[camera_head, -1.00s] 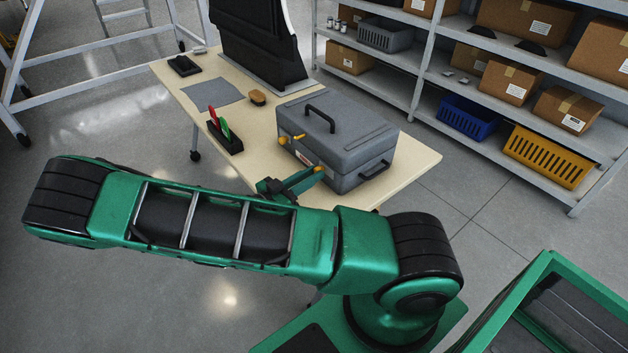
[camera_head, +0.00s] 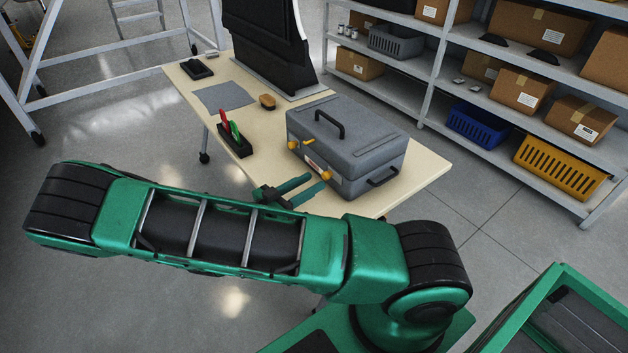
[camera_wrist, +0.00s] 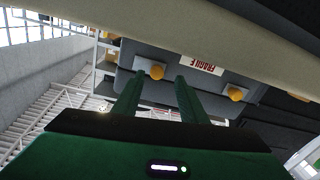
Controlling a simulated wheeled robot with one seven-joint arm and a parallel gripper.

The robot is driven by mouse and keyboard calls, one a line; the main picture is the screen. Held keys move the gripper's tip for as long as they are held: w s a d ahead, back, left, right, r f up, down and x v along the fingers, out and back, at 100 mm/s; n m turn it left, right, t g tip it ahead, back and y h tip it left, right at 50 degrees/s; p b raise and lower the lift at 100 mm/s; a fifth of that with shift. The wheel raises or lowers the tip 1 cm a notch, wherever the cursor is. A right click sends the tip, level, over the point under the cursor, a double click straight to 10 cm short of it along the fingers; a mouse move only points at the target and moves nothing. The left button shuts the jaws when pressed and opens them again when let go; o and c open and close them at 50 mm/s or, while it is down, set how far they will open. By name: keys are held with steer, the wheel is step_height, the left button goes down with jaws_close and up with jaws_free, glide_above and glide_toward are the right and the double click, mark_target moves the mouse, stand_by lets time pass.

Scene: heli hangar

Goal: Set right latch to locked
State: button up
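The grey case (camera_head: 345,150) stands closed on the table, handle on top. Its front has two orange-yellow latch knobs and a FRAGILE label (camera_wrist: 201,65) between them. The left latch (camera_head: 293,145) is clear of my gripper. The right latch (camera_head: 325,175) is by my fingertips. My gripper (camera_head: 315,182) is open, with two green fingers apart and pointing at the case front. In the wrist view, which looks upside down, one knob (camera_wrist: 157,71) shows between the fingers, just beyond their tips. The other knob (camera_wrist: 235,93) is to the right. I see no contact with either latch.
The table (camera_head: 420,168) also holds a black holder with red and green tools (camera_head: 233,140), a brush (camera_head: 267,101), a grey mat (camera_head: 223,96) and a black tray (camera_head: 196,69). Shelves with boxes stand behind at right. My arm crosses the foreground.

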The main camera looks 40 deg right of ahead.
steer(key=a, duration=0.7)
steer(key=shift+s+a, duration=0.25)
steer(key=s+d+r+g+y, duration=0.1)
steer(key=d, duration=0.1)
steer(key=s+d+r+g+y, duration=0.1)
steer(key=d+g+y, duration=0.1)
steer(key=s+d+r+g+y, duration=0.1)
steer(key=d+g, duration=0.1)
steer(key=shift+s+d+y, duration=0.15)
steer(key=shift+y, duration=0.15)
steer(key=s+d+r+n+t+y, duration=0.1)
steer(key=s+d+r+n+y, duration=0.2)
steer(key=s+r+y, duration=0.3)
steer(key=s+d+r+n+t+y, duration=0.2)
steer(key=s+r+n+y, duration=0.3)
steer(key=s+r, duration=0.5)
steer(key=shift+s+d+n+y, duration=0.4)
steer(key=shift+s+y, duration=0.9)
steer(key=shift+s, duration=0.7)
